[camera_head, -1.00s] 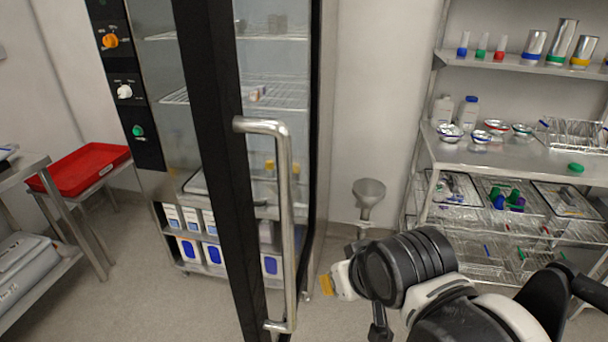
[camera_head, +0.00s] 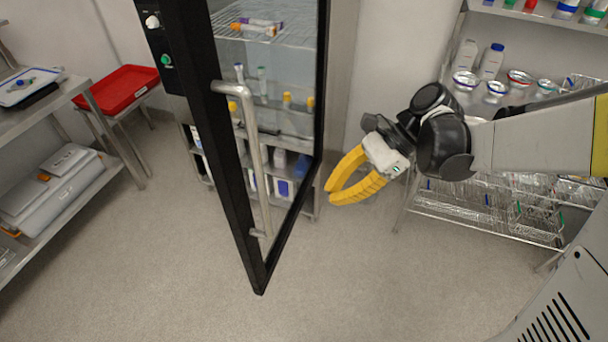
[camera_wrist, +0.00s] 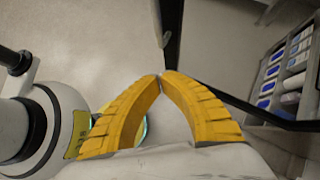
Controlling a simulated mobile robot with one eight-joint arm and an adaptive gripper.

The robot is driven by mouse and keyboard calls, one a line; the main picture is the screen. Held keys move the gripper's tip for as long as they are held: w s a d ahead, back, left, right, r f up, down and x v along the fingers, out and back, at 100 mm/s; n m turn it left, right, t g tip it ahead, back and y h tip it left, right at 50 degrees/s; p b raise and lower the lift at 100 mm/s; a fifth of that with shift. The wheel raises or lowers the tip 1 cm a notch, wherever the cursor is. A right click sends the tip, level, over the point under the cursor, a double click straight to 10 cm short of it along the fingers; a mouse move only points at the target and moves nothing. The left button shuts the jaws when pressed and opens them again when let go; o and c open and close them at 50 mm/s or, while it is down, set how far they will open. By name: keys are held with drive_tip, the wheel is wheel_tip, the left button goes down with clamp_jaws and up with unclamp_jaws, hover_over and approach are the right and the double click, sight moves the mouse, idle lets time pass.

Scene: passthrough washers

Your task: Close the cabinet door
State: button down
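The cabinet door (camera_head: 226,160) is a glass panel in a black frame. It stands open, its handle edge swung out toward me. A long metal handle (camera_head: 257,165) runs along this edge. The cabinet's wire shelves and contents show behind the glass. My gripper (camera_head: 330,194) has yellow fingers and is to the right of the door, apart from the handle. In the wrist view the fingertips (camera_wrist: 162,76) meet with nothing between them. The black door frame (camera_wrist: 173,35) is beyond them there, with part of the handle (camera_wrist: 158,22) beside it.
A red tray (camera_head: 115,88) sits on a stand at the left, by a metal table (camera_head: 50,108) with cases on its lower shelf. A rack (camera_head: 450,200) with bowls, bottles and wire baskets stands behind my arm at right. The floor (camera_head: 370,285) in front is clear.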

drive_tip(key=b, duration=0.4)
approach(271, 234)
drive_tip(key=shift+x, duration=2.9)
drive_tip(key=shift+w, duration=0.1)
